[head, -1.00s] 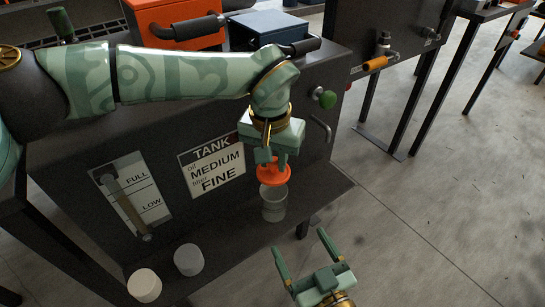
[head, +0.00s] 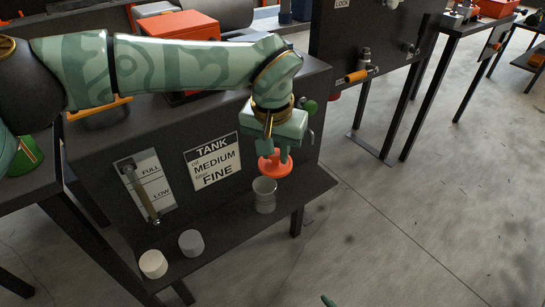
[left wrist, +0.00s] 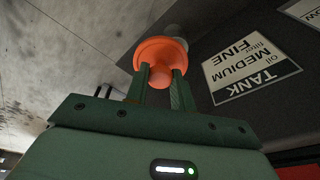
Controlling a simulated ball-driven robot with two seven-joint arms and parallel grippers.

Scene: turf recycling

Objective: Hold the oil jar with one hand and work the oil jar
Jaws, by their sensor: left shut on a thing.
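A grey, cup-shaped jar (head: 265,197), which I take as the oil jar, stands upright on the dark shelf (head: 225,238) below the tank panel. My left gripper (head: 273,154) comes down above it, shut on an orange flanged cap (head: 275,167). The cap is just above and slightly right of the jar's rim; I cannot tell if they touch. In the left wrist view the fingers (left wrist: 161,75) grip the orange cap (left wrist: 160,52), and a grey part shows behind it. Only a green fingertip of my right gripper (head: 327,300) shows at the bottom edge.
A white cylinder (head: 153,264) and a grey cylinder (head: 191,243) stand at the shelf's left. The tank panel carries a FULL/LOW gauge (head: 147,187) and a TANK label (head: 213,162). A green knob (head: 309,107) sits at its right. The floor right is clear.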

